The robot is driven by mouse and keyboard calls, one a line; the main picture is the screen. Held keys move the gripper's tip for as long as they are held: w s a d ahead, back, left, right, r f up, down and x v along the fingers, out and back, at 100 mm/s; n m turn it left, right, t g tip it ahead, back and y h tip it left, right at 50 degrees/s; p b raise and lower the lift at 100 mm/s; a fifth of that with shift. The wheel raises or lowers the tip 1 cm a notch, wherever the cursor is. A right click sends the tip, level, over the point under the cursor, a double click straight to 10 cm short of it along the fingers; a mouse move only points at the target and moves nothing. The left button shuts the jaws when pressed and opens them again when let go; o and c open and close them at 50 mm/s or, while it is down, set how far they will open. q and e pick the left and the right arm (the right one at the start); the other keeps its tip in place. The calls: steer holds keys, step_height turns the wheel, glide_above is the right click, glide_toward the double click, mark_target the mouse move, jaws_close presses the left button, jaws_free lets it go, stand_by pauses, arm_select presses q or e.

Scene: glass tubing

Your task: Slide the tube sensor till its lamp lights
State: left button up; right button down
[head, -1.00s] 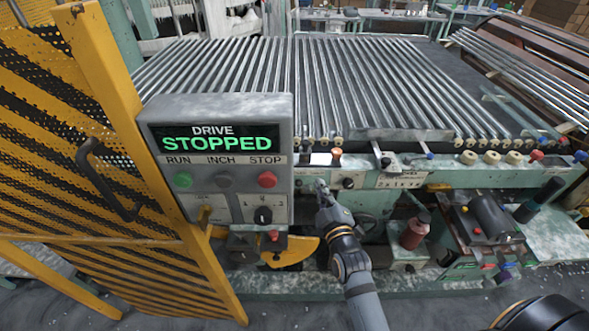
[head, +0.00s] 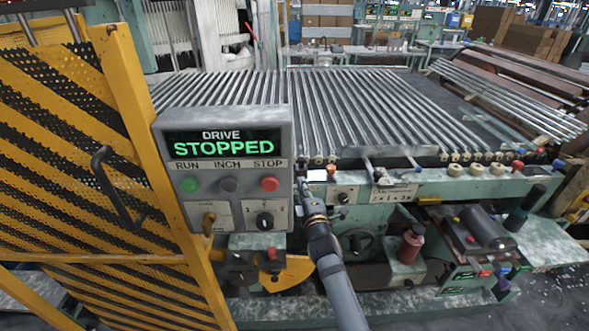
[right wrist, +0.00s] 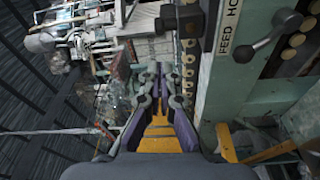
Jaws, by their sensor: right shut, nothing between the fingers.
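My right gripper (head: 304,184) is shut and empty, just right of the control box, in front of the green front rail (head: 435,186). In the right wrist view its fingertips (right wrist: 160,75) are together with nothing between them. My left gripper is not in view.
The grey control box (head: 226,165) reads DRIVE STOPPED and stands close on the gripper's left. A yellow mesh guard (head: 75,175) is at far left. Rows of glass tubes (head: 370,110) lie behind the rail. A red-brown bottle (head: 411,245) stands at lower right.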

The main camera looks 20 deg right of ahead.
mark_target(301, 161)
steer(key=w+b, duration=0.1)
steer(key=w, duration=0.2)
steer(key=w+b, duration=0.2)
steer(key=w, duration=0.1)
steer(key=w+d+b, duration=0.1)
steer(key=w, duration=0.2)
steer(key=shift+w+b, duration=0.35)
steer(key=shift+w+r, duration=0.25)
steer(key=shift+w, duration=0.15)
steer(key=shift+d, duration=0.1)
